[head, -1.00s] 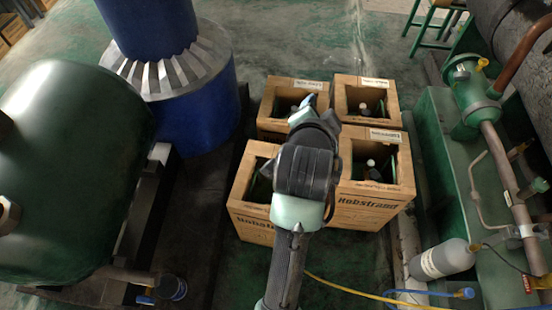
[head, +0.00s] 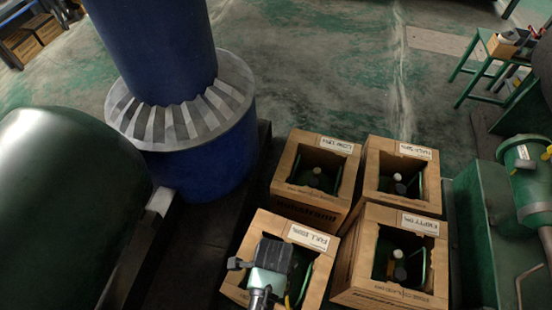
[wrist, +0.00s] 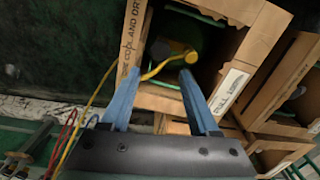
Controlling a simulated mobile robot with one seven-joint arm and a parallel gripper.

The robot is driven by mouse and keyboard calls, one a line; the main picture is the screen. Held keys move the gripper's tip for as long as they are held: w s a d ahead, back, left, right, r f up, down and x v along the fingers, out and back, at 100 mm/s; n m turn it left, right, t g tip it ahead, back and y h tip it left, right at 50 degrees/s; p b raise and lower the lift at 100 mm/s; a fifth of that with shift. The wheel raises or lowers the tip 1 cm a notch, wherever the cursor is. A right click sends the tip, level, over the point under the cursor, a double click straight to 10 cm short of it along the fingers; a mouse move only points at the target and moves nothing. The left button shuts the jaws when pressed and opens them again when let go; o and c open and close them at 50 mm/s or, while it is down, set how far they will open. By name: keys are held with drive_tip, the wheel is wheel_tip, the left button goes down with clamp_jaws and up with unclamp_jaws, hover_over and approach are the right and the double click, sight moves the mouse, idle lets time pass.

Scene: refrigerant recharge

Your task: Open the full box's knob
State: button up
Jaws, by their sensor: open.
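The full box (head: 271,222) is the front-left wooden crate of the group, with a white label reading FULL on its rim. My gripper (head: 267,262) is over its opening in the head view; its fingertips cannot be made out there. In the wrist view the two blue fingers of my gripper (wrist: 158,70) are open and apart, pointing into the full box (wrist: 165,100). Nothing is held.
Three similar crates stand close by: the empty one (head: 350,265) to the right and two behind. A blue column (head: 185,150) and a dark green tank (head: 65,210) stand to the left. Green machinery (head: 482,230) is at the right. The floor behind the crates is clear.

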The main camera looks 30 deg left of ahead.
wheel_tip(320, 180, down, 11)
drive_tip(key=b, duration=0.4)
drive_tip(key=shift+r, duration=0.1)
clamp_jaws()
